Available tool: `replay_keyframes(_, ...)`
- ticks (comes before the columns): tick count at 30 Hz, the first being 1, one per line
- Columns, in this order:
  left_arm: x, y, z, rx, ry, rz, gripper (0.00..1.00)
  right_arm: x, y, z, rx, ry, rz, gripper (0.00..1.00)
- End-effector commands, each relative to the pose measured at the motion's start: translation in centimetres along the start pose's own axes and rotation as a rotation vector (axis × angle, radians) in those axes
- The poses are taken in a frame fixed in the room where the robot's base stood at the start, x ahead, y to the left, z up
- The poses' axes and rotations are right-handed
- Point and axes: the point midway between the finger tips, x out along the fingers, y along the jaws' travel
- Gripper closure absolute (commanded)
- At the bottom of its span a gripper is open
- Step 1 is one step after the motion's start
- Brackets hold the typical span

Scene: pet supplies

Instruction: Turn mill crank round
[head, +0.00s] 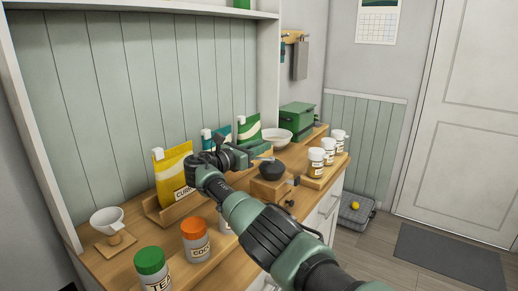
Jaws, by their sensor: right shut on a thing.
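The mill (272,182) stands on the wooden counter, with a wooden box base and a dark round bowl (273,168) on top. A small dark knob shows at its right side. My right gripper (262,150) reaches in from the front and points right, just above the mill's bowl. It is shut at the top of the mill, apparently on the crank handle. The crank is mostly hidden by the gripper, so its exact angle is hard to tell. My left gripper is not in view.
A yellow bag (173,172) stands in a wooden holder behind my arm, with green bags beyond. Jars with green (150,262) and orange (194,229) lids stand in front. A white cone dripper (107,220) is at left.

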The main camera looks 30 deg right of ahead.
Motion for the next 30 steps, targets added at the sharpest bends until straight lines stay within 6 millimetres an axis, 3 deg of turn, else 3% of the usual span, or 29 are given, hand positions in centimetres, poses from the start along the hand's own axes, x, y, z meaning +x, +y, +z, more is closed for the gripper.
replay_keyframes(6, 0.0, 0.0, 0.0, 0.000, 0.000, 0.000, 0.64, 0.1, 0.0, 0.0, -0.001, 0.001, 0.000, 1.00)
replay_keyframes(7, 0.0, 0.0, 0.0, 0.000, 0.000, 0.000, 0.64, 0.1, 0.0, 0.0, -0.001, 0.001, 0.000, 0.72)
replay_keyframes(9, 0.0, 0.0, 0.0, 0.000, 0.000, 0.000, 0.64, 0.1, 0.0, 0.0, -0.001, 0.001, 0.000, 0.52)
replay_keyframes(20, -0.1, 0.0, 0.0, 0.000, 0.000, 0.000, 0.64, -0.3, 0.0, 0.0, 0.000, 0.000, 0.001, 0.52)
replay_keyframes(30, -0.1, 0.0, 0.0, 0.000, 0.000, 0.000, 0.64, -5.5, 0.1, -0.1, 0.002, 0.002, 0.003, 0.52)
